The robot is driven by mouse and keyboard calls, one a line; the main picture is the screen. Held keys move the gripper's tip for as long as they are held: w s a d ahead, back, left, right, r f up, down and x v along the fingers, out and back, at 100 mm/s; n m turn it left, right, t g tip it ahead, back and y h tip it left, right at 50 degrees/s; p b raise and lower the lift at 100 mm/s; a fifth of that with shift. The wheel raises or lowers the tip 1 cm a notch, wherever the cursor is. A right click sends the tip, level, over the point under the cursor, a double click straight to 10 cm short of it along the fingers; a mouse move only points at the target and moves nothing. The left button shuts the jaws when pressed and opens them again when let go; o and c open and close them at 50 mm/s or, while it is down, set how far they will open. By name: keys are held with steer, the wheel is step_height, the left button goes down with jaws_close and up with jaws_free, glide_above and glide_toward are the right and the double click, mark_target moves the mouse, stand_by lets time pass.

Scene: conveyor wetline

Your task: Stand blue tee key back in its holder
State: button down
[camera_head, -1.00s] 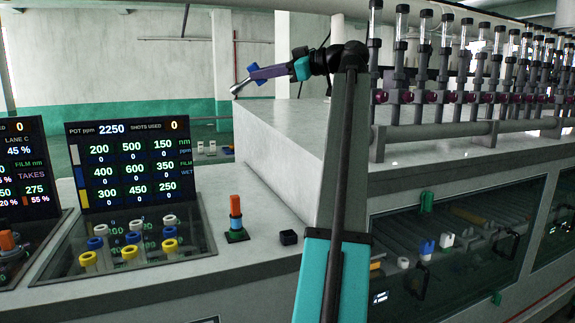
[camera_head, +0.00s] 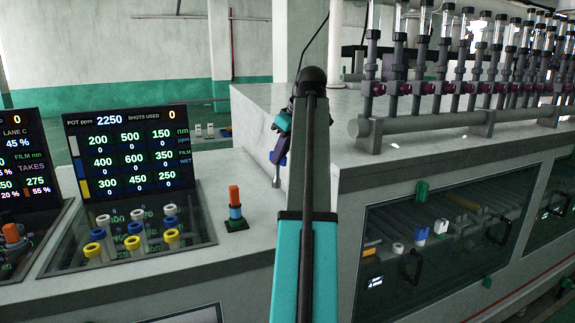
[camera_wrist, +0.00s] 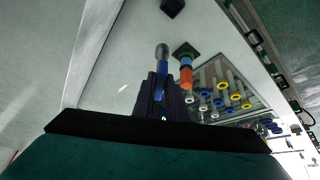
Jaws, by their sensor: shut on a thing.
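The blue tee key (camera_head: 276,175) has a grey shaft and a blue part by the jaws. My gripper (camera_head: 281,155) is shut on it by the blue part. In the head view the shaft points down, a little tilted, in front of the white housing's side. The wrist view also shows the key (camera_wrist: 163,56) beyond my gripper's dark fingers (camera_wrist: 161,92), apart from the counter as far as I can tell. A small dark square block (camera_wrist: 172,6), likely the holder, sits on the counter at the wrist view's top edge. My arm hides it in the head view.
An orange and blue peg on a dark green base (camera_head: 235,210) stands on the counter close to the key. A tray of white, blue and yellow capped pieces (camera_head: 134,228) and a display (camera_head: 130,155) are left. The white housing (camera_head: 310,110) rises behind.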

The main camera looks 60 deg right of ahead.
steer(key=shift+m+g, duration=0.7)
steer(key=shift+g, duration=0.1)
steer(key=s+f, duration=0.1)
steer(key=f, duration=0.1)
steer(key=s+f, duration=0.2)
steer(key=shift+a+p, duration=0.1)
steer(key=shift+p, duration=0.2)
steer(key=shift+r, duration=0.1)
step_height(320, 180, down, 9)
steer(key=b, duration=0.2)
steer(key=shift+f+b, duration=0.35)
steer(key=shift+f, duration=0.15)
stand_by(1.0)
steer(key=c, duration=1.7)
jaws_free()
steer(key=shift+r, duration=0.1)
